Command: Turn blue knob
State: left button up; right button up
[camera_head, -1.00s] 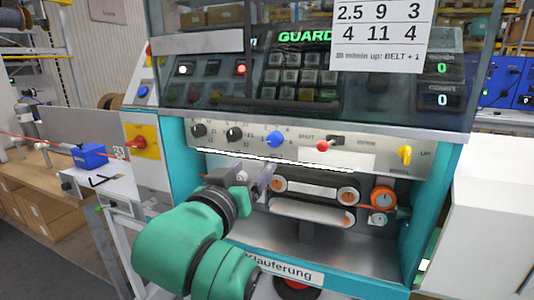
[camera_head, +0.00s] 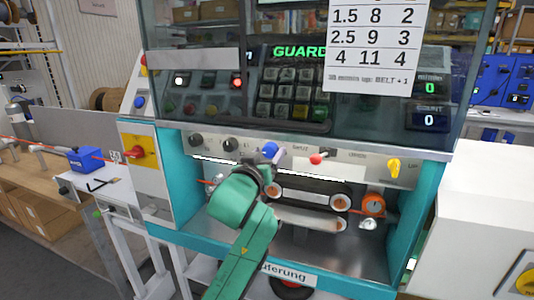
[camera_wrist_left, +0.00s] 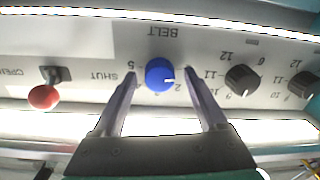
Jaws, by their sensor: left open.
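The blue knob (camera_head: 270,149) sits on the grey control strip of the machine, labelled BELT in the left wrist view. In that upside-down view the blue knob (camera_wrist_left: 160,75) lies between the fingertips of my left gripper (camera_wrist_left: 160,82), with a white pointer mark on its right side. The fingers are open, one on each side of the knob, with small gaps showing. In the head view my left gripper (camera_head: 262,164) is just below the knob, largely hidden by my green wrist. My right gripper is not in view.
Two black knobs (camera_head: 231,144) are left of the blue knob. A red-tipped lever (camera_head: 316,159) and a yellow knob (camera_head: 394,168) are on its right. A glass guard (camera_head: 300,70) overhangs above. Belt rollers (camera_head: 340,202) and an orange wheel (camera_head: 373,205) lie below.

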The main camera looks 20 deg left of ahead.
pick_arm(q)
grip_shut()
jog(key=shift+m, duration=0.3)
jog(key=m+p, duration=0.2)
jog(key=m, duration=0.1)
jog(key=shift+r+m, duration=0.1)
jog(key=shift+m, duration=0.2)
jog(key=m+p, duration=0.3)
jog(key=m, duration=0.2)
jog(key=shift+m, duration=0.3)
jog(key=m+p, duration=0.2)
jog(key=m, duration=0.3)
jog(key=shift+m+p, duration=0.3)
jog(key=shift+p, duration=0.05)
jog(key=m+p, duration=0.2)
jog(key=m, duration=0.2)
jog(key=shift+a+m+h, duration=0.1)
jog(key=shift+m+h, duration=0.2)
jog(key=shift+m, duration=0.1)
